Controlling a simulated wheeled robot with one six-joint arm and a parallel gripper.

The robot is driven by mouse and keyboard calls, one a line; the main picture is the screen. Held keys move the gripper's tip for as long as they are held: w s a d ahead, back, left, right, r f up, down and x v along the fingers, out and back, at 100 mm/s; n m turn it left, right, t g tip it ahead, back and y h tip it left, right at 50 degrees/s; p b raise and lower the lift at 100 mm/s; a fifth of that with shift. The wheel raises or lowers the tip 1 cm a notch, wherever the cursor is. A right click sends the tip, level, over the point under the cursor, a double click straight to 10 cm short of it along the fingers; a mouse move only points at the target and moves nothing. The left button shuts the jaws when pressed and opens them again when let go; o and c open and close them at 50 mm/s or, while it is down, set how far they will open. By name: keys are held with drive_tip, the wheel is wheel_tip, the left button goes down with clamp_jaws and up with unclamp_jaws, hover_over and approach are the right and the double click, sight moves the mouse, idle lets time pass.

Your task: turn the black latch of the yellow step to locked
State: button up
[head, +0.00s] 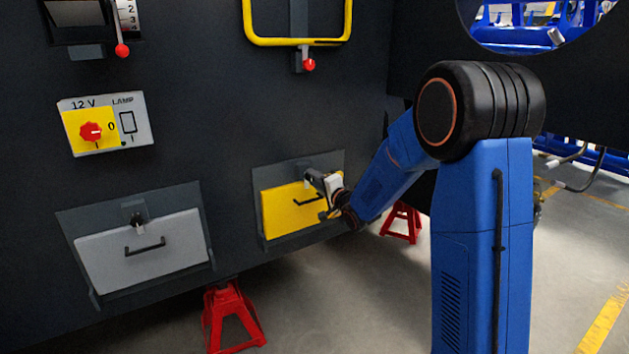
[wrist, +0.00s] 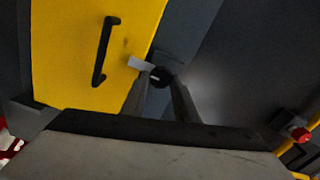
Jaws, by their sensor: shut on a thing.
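The yellow step (head: 283,215) is folded up against the dark chassis, low on the wall, with a black bar handle (wrist: 105,50) on its face. It fills the left of the wrist view (wrist: 70,60). Its black latch (wrist: 160,77) is at the step's edge, between my fingertips. My gripper (wrist: 160,88) is shut on the latch, with one finger on either side. A small pale tab (wrist: 141,66) sticks out beside the latch over the yellow face. In the head view my gripper (head: 322,190) covers much of the latch area, so the latch's angle is unclear there.
A grey step (head: 145,252) with its own latch (head: 136,219) is to the left. Red stands (head: 231,318) are under the chassis. A yellow rail (head: 298,41), a red-knobbed lever (head: 309,65) and a lamp switch panel (head: 106,122) are above. Floor is clear in front.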

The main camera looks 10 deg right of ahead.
drive_tip(key=shift+f, duration=0.1)
idle(0.3)
drive_tip(key=o, duration=1.1)
drive_tip(key=shift+c, duration=0.2)
drive_tip(key=shift+s+d, duration=0.1)
drive_tip(key=v, duration=1.7)
drive_tip(key=shift+s, duration=0.1)
drive_tip(key=s+d+n+g+h, duration=0.2)
drive_tip(key=s+n+g+h, duration=0.1)
drive_tip(key=s, duration=0.5)
drive_tip(key=s+d+n+g+h, duration=0.2)
drive_tip(key=s+d+g+h, duration=0.15)
drive_tip(key=s, duration=0.35)
drive_tip(key=s+a+f+n+g, duration=0.1)
drive_tip(key=s+a+n+g, duration=0.1)
drive_tip(key=s, duration=0.9)
drive_tip(key=s+a+f+n+g, duration=0.1)
drive_tip(key=s+n+g, duration=0.3)
drive_tip(key=s, duration=0.8)
drive_tip(key=shift+s+a+y, duration=0.15)
drive_tip(key=shift+a+y, duration=0.3)
drive_tip(key=shift+a, duration=0.35)
